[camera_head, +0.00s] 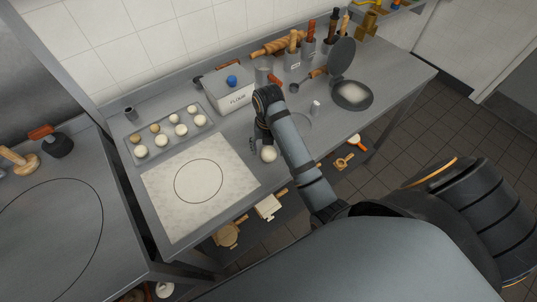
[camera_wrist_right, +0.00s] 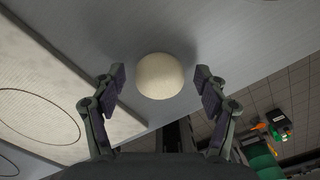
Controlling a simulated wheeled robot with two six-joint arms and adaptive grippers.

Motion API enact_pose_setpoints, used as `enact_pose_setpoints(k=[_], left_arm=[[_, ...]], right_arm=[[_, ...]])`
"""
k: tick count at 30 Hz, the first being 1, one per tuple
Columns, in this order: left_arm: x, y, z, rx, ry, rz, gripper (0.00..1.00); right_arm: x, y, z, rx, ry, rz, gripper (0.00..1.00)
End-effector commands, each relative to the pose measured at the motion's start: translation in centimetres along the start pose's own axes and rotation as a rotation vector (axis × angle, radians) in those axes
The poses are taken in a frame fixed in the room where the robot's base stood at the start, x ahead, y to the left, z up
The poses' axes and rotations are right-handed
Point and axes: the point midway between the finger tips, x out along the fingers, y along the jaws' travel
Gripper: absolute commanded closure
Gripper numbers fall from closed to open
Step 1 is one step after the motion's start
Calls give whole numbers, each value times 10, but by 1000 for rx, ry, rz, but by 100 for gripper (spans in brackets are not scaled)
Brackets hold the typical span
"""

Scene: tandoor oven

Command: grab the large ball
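A large pale dough ball (camera_head: 269,154) sits on the metal table near its front edge, right of the floured board. In the right wrist view the ball (camera_wrist_right: 160,76) lies between and just beyond the two spread fingertips, apart from both. My right gripper (camera_wrist_right: 160,84) is open and empty; in the head view it (camera_head: 258,143) is over the table beside the ball, partly hidden by its own arm. Several smaller dough balls (camera_head: 181,130) sit on a metal tray (camera_head: 160,152) at the back left. My left gripper is not in view.
The floured board (camera_head: 222,204) with a drawn circle lies left of the ball. The flour box (camera_head: 236,98) stands behind the arm.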

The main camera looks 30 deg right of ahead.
Motion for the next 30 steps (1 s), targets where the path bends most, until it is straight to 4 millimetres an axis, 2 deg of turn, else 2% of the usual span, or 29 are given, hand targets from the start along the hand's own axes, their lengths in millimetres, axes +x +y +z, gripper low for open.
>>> enact_pose_setpoints(k=[1,10,20,26,30], left_arm=[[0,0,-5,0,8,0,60],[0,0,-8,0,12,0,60],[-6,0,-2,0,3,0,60],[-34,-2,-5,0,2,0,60],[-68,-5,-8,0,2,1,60]], right_arm=[[0,0,0,0,0,0,39],[0,0,0,0,0,0,79],[-6,0,0,0,0,-1,80],[-37,0,0,0,0,0,80],[-68,-22,-3,0,-3,-7,80]])
